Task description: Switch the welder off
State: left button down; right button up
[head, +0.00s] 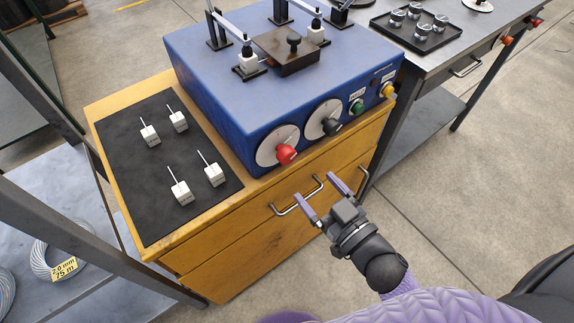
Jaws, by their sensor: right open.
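The welder is a blue box (215,85) standing on a wooden cabinet. Its front panel has a round dial with a red knob (286,154), a second dial with a black knob (331,127), a green button (356,107) and a yellow knob (388,90) at the right end. Small labels sit above the green button and the yellow knob, too small to read. My right gripper (316,186) is open and empty, in front of the cabinet drawers and below the panel, apart from every control. My left gripper is out of view.
A dark mat (135,205) with several white blocks with pins lies on the cabinet's left. A drawer handle (297,196) is close behind my right gripper. A metal table (435,62) with a black tray stands at the right. Wire coils (50,258) lie lower left.

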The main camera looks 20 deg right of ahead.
aim_at(290, 160)
jog(key=x, duration=0.3)
jog(key=b+x, duration=0.1)
jog(key=x, duration=0.6)
jog(key=shift+f, duration=0.4)
grip_shut()
